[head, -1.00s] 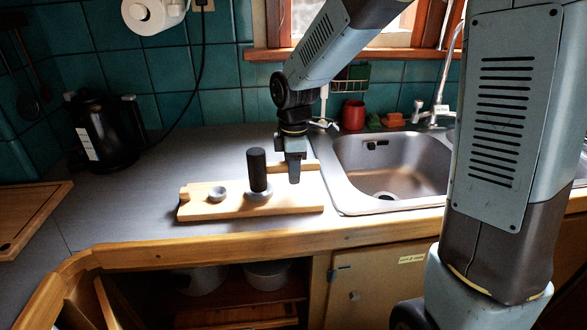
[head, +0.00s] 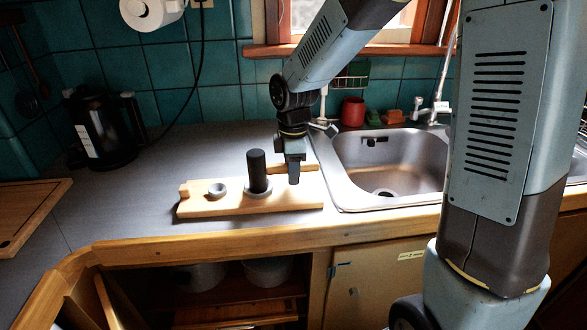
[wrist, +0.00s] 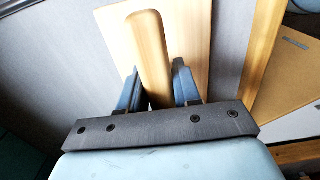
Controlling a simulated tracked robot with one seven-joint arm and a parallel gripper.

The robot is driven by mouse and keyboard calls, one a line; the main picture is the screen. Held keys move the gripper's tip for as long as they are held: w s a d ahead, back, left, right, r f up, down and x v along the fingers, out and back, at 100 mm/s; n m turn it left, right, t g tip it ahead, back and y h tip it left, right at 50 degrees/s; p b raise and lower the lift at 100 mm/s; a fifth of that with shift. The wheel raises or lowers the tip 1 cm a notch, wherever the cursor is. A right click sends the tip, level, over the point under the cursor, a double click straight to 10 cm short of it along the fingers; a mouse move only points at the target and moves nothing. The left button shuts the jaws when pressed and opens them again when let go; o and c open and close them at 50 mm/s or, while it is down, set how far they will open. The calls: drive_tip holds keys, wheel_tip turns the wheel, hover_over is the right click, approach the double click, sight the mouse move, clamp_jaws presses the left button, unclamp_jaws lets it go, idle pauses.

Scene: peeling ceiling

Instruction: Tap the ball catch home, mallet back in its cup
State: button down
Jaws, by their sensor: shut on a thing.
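A mallet with an upright black head (head: 257,172) and a pale wooden handle (head: 278,168) is at the wooden board (head: 300,200) on the counter. The lower end of the head is at a grey ring-shaped seat (head: 259,194); I cannot tell whether it touches. My gripper (head: 293,180) is shut on the handle, right of the head. In the wrist view the handle (wrist: 150,55) runs between the fingers (wrist: 160,88); the head is hidden there. A second grey round fitting (head: 217,190) sits left on the board. Which fitting is the catch and which the cup is unclear.
The sink (head: 390,160) lies right of the board. A black kettle (head: 100,128) stands at the back left, and a cutting board (head: 30,212) lies at the left edge. A red cup (head: 352,111) stands behind the sink. The counter left of the board is clear.

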drive_tip(key=shift+f, duration=0.15)
drive_tip(key=c, duration=0.7)
unclamp_jaws()
drive_tip(key=shift+w+d, duration=0.2)
drive_tip(key=shift+d, duration=4.8)
drive_tip(key=shift+o, duration=0.2)
drive_tip(key=o, duration=0.7)
drive_tip(key=shift+c, duration=0.2)
